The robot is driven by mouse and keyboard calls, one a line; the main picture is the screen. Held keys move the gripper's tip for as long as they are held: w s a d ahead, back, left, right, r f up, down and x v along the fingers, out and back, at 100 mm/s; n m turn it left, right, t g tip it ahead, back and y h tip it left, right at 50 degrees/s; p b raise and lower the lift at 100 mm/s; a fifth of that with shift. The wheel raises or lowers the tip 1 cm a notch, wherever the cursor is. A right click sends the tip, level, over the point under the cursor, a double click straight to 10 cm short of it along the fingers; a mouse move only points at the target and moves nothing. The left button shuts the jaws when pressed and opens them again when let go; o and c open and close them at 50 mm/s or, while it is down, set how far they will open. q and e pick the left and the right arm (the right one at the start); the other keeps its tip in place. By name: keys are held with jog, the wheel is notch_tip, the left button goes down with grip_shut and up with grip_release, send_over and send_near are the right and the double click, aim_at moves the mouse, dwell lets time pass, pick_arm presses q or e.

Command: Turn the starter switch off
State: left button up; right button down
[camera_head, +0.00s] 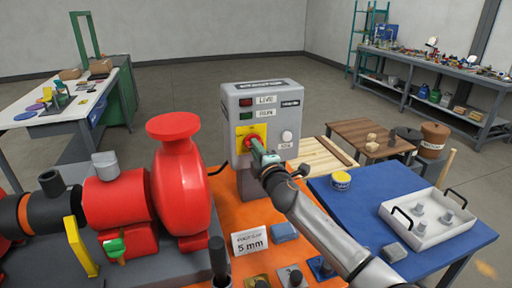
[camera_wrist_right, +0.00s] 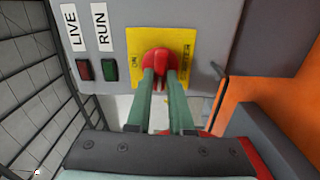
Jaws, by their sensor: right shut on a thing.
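The grey starter box (camera_head: 265,115) stands upright on the orange skid. Its red rotary switch (camera_wrist_right: 160,61) sits on a yellow plate (camera_wrist_right: 187,44), and the plate also shows in the head view (camera_head: 259,131). My right gripper (camera_head: 256,147) reaches the switch from the front. In the wrist view its green fingers (camera_wrist_right: 166,80) are shut on the red handle, one on each side. The fingers hide part of the handle, so its exact angle is hard to tell. My left gripper is not in view.
A red pump (camera_head: 180,180) stands close on the left. A blue table (camera_head: 350,212) with a white tray (camera_head: 455,224) and a yellow tin (camera_head: 341,181) is on the right. A "5 mm" card (camera_head: 249,241) stands on the orange skid in front of the box.

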jog(key=shift+n, duration=0.5)
jog(key=c, duration=0.8)
grip_release()
jog(key=shift+s, duration=0.1)
jog(key=p+v, duration=0.1)
jog(key=v, duration=1.1)
jog(key=shift+s+d, duration=0.15)
jog(key=shift+s, duration=0.05)
